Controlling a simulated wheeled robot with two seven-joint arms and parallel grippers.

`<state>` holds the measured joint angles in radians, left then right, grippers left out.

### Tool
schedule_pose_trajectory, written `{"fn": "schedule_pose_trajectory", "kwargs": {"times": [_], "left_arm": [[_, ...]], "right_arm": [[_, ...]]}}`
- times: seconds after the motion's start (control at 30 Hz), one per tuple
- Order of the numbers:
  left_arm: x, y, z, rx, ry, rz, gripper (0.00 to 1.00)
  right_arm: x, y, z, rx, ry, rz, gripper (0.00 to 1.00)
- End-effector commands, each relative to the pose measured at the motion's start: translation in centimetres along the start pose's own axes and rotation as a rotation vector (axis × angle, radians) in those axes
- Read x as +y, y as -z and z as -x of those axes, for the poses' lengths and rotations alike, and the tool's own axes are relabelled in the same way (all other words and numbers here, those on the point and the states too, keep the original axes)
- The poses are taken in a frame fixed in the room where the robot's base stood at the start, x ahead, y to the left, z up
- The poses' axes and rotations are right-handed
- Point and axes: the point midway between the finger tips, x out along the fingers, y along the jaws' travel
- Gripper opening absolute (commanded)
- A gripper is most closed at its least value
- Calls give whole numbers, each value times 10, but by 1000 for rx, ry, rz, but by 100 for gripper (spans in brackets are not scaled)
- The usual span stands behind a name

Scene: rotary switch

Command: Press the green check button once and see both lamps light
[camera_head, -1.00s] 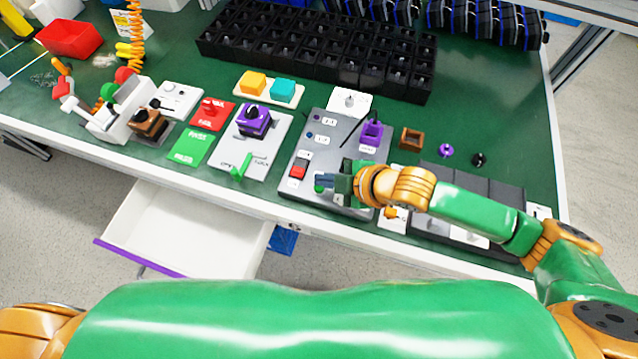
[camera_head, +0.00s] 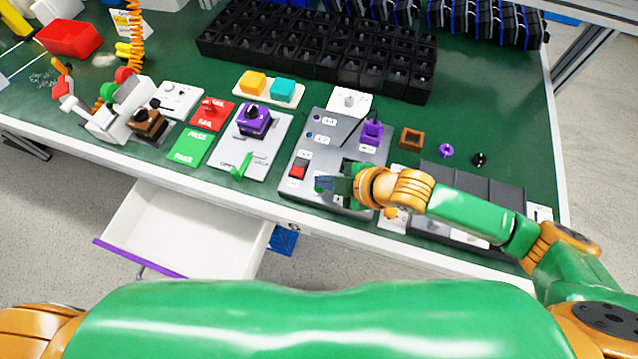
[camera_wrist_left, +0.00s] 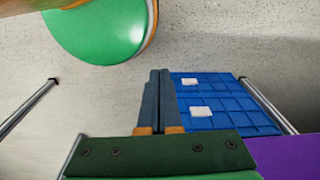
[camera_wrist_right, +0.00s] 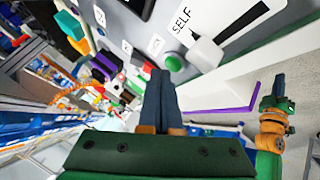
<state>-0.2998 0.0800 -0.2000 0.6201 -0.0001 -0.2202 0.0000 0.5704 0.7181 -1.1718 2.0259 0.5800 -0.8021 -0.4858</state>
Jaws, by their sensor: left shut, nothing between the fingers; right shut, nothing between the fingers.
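The grey test panel (camera_head: 296,160) lies on the green bench, with a red rocker switch (camera_head: 298,170) and two small dark bluish lamps (camera_head: 310,117) (camera_head: 309,134). I cannot tell whether either lamp is lit. The green check button (camera_wrist_right: 174,62) shows on the panel by the SELF label in the right wrist view. My right gripper (camera_wrist_right: 160,74) is shut and empty, its tips close to the button; contact is unclear. In the head view this gripper (camera_head: 322,184) partly covers the button. My left gripper (camera_wrist_left: 159,74) is shut and empty above the floor, outside the head view.
A purple plug (camera_head: 372,133) stands on the panel's right part. A black bin grid (camera_head: 320,52) fills the bench's back. A plate with a purple switch (camera_head: 255,120) lies left of the panel. An open white drawer (camera_head: 190,235) juts out below the front edge.

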Motion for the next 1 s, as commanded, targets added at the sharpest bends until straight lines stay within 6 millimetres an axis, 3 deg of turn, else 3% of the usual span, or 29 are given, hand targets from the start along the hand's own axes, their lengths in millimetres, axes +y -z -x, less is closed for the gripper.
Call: {"fn": "schedule_pose_trajectory", "kwargs": {"times": [1.0], "left_arm": [[0,0,-4,0,-1,0,0]], "right_arm": [[-5,-5,-6,-1,1,0,0]]}}
